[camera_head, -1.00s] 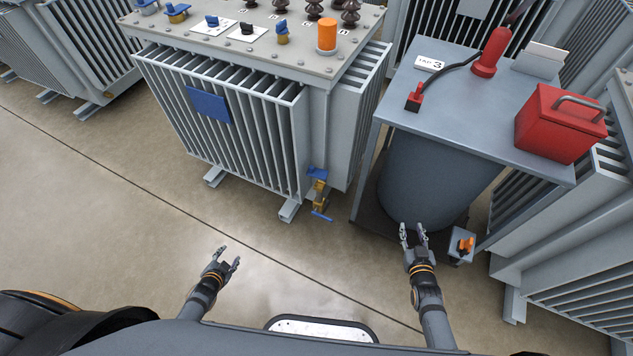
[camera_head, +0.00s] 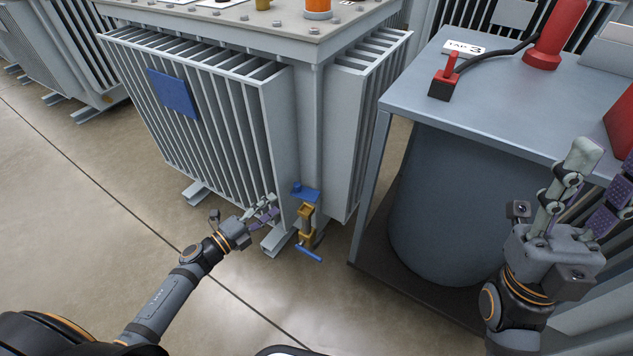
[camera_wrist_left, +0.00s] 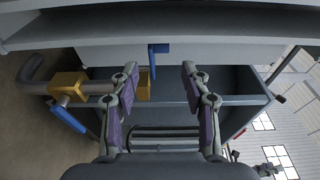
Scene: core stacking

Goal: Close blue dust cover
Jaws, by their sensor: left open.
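A small blue dust cover (camera_head: 305,191) sits at the top of a brass valve (camera_head: 305,226) on the transformer's lower front corner. A blue lever (camera_head: 309,253) hangs at the valve's bottom. My left gripper (camera_head: 272,206) is open and empty, just left of the valve and apart from the cover. In the left wrist view, the blue cover (camera_wrist_left: 157,56) stands between and beyond the open fingertips (camera_wrist_left: 159,72), with the brass valve (camera_wrist_left: 70,84) to the left. My right gripper (camera_head: 605,170) is raised at the right edge, its fingers apart and empty.
The finned transformer (camera_head: 215,115) stands behind the valve, with a blue plate (camera_head: 173,93) on its fins. The floor (camera_head: 90,215) at left is clear.

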